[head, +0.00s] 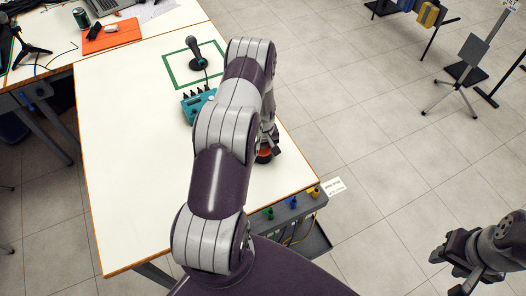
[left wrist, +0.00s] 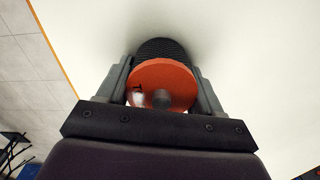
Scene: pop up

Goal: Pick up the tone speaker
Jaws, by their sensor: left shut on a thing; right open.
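The tone speaker (left wrist: 162,84) is a round thing with an orange face and a black ribbed body. It sits between the two fingers of my left gripper (left wrist: 162,68), which is shut on it. In the head view the speaker (head: 264,156) shows as a small orange and black piece near the table's right edge, mostly hidden by my left arm. I cannot tell whether it touches the tabletop. My right gripper (head: 458,262) is open and empty, off to the right over the floor.
The white table (head: 130,150) is clear on its left half. A teal box with black knobs (head: 197,104) and a microphone on a stand (head: 196,54) in a green outline stand behind. Colored plugs (head: 268,212) line the front right edge. Stands (head: 462,70) are at the upper right.

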